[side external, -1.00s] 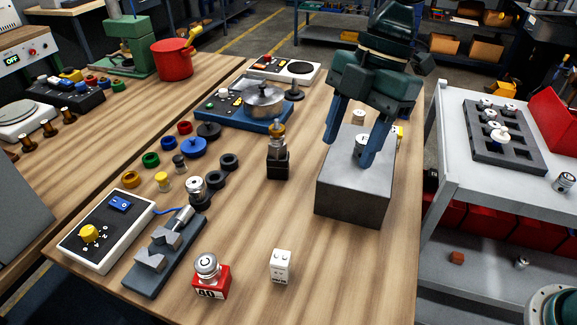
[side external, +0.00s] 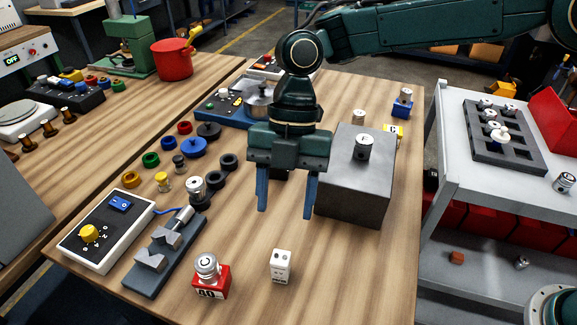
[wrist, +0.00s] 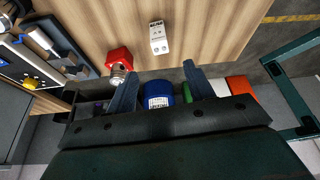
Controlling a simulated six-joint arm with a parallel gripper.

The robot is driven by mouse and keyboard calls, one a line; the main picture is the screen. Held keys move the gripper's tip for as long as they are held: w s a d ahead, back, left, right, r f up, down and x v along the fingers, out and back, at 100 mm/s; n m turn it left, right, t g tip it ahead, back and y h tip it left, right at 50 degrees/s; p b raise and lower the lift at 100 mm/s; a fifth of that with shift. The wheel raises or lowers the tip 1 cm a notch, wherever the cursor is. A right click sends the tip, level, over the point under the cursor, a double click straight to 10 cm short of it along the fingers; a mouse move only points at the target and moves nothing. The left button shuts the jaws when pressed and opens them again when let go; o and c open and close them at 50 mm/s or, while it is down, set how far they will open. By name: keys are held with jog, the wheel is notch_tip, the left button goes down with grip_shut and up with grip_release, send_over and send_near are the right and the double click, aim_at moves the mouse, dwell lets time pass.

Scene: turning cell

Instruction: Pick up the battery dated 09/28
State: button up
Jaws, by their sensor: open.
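A small white block (side external: 281,266) with dark studs on top and small dark print stands on the front of the wooden table. It also shows in the wrist view (wrist: 159,38). A blue cylinder with a white printed label (wrist: 158,95) shows between my fingers in the wrist view, in a dark rack beyond the table edge. I cannot read 09/28 on either, so I cannot tell which is the battery. My gripper (side external: 285,213) is open and empty, pointing down above the table behind the white block. Its fingers also show in the wrist view (wrist: 160,68).
A red block marked 40 (side external: 212,282) with a metal weight on top stands left of the white block. A grey steel block (side external: 345,195) bears a metal weight (side external: 362,147) on the right. A V-block fixture (side external: 155,258) lies at left. The table's front right is clear.

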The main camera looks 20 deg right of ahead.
aim_at(281, 255)
jog(key=shift+x, duration=4.1)
jog(key=shift+f, duration=0.1)
jog(key=shift+x, duration=2.5)
jog(key=shift+d, duration=0.1)
jog(key=c, duration=1.1)
